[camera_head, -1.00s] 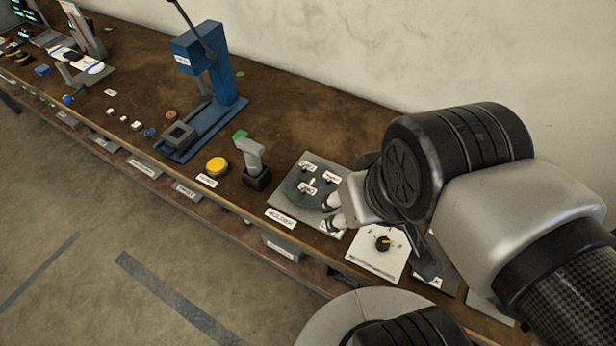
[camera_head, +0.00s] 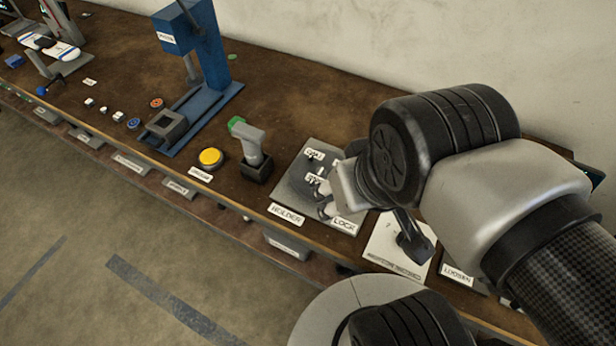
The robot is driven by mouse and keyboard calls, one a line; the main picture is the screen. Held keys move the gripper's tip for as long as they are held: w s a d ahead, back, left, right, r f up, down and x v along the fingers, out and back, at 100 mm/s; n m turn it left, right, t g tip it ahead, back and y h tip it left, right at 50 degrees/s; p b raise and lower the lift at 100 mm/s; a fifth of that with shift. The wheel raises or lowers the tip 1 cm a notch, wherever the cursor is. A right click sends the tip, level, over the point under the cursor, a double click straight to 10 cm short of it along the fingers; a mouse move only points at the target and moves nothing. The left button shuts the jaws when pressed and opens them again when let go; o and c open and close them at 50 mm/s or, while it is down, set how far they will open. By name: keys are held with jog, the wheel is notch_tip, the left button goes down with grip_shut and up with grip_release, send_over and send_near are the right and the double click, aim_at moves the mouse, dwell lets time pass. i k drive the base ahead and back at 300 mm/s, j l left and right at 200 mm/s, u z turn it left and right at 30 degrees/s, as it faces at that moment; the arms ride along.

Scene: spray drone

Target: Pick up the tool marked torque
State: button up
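I cannot read the word torque on anything in view. A grey handheld tool (camera_head: 246,138) with a green top stands upright in a dark base on the bench; no label on it is readable. My gripper (camera_head: 324,198) is to its right, low over a grey plate (camera_head: 291,192) with a dark round part and small white tags, too small to read. Its fingertips look apart with nothing seen between them. My wrist hides the plate's right side, and I cannot tell if the fingers touch the plate.
The plate's front edge has HOLDER (camera_head: 287,215) and LOCK (camera_head: 344,225) labels. A white panel (camera_head: 385,233) and a LOOSEN label (camera_head: 457,274) lie to the right. A yellow button (camera_head: 210,158) and a blue press (camera_head: 209,60) stand left. The bench behind the plate is clear.

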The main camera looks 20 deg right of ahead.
aim_at(252, 137)
jog(key=j+z, duration=0.35)
jog(key=j, duration=1.4)
